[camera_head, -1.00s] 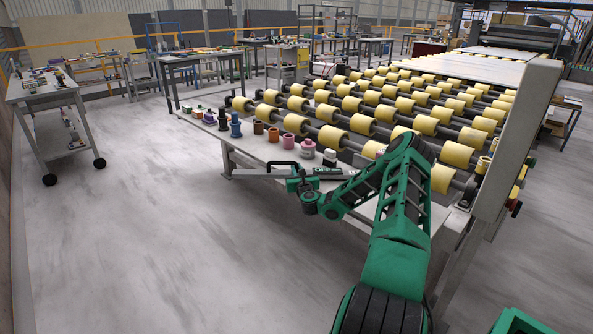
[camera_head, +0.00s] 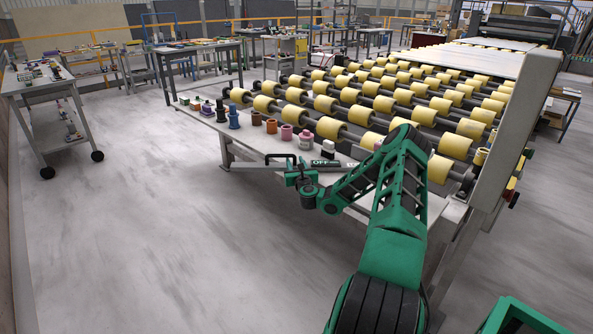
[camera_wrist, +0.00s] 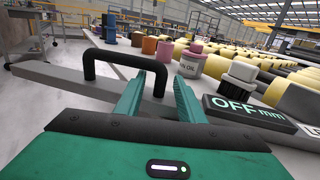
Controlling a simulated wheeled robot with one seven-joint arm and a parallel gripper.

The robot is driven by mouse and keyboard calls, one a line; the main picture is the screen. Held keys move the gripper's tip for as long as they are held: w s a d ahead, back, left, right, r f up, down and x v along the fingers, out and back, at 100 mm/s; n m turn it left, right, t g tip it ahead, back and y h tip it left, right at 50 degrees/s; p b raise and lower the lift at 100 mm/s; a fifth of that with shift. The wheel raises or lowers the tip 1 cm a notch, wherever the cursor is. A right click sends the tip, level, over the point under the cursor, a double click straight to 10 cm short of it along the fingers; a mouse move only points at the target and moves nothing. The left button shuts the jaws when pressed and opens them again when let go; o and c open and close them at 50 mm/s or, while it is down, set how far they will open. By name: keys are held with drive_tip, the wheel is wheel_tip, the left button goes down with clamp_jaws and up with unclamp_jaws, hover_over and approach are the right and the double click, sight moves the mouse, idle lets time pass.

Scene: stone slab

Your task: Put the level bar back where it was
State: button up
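The level bar (camera_head: 300,166) is a long grey bar with a black arched handle (camera_wrist: 125,57) and a dark display reading "OFF mm" (camera_wrist: 248,110). In the head view it lies along the front edge of the pale table, beside the rollers. My gripper (camera_wrist: 160,78) is at the handle, with its green fingers on either side of the handle's right upright. A gap shows between the fingertips, and the fingers look open. In the head view my gripper (camera_head: 296,181) is partly hidden by my wrist. I cannot tell whether a finger touches the handle.
Yellow rollers (camera_head: 356,115) fill the area behind. Open floor (camera_head: 150,230) lies to the left; a trolley (camera_head: 50,90) stands farther off.

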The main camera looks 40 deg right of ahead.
drive_tip(key=v, duration=0.9)
drive_tip(key=shift+s+a, duration=0.2)
drive_tip(key=shift+s, duration=0.1)
